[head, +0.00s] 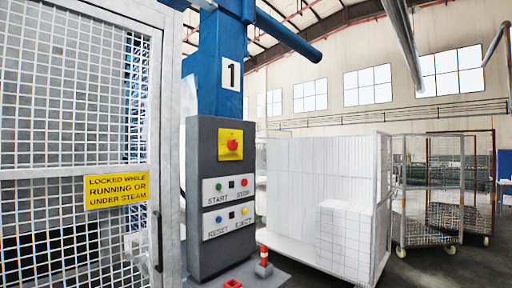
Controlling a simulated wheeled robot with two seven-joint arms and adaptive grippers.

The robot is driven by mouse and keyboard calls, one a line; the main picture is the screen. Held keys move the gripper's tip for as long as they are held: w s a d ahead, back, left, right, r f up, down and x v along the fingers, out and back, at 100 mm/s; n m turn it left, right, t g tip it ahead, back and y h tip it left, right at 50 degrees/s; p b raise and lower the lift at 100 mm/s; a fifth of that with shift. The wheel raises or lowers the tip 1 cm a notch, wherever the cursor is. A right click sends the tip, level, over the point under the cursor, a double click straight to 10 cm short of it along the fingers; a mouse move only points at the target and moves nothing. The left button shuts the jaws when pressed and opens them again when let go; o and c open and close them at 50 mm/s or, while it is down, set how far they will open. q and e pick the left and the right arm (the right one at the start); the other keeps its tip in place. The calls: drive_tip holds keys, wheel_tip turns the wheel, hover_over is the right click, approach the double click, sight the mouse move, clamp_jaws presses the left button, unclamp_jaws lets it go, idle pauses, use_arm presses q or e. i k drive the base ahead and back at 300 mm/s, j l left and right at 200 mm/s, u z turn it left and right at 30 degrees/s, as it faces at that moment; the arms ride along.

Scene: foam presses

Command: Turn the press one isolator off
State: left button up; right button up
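The press one isolator (232,145) is a red rotary knob on a yellow square plate, high on a dark grey control box (199,190). The box is on a blue column (213,70) marked with a black "1" on white. The direction the knob's handle points is too small to tell. Below it are two pale button panels, START/STOP (228,188) with green, dark and red buttons, and RESET/EJECT (228,221) with blue, yellow and other small buttons. Neither of my grippers is in view.
A mesh gate (75,150) with a yellow "locked while running or under steam" sign (117,190) stands at left. A red-and-white post (264,263) stands at the box's foot. A cage trolley of white foam blocks (320,195) stands at right. Open floor (470,265) lies at far right.

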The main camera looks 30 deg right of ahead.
sight(233, 145)
drive_tip(key=z, duration=0.85)
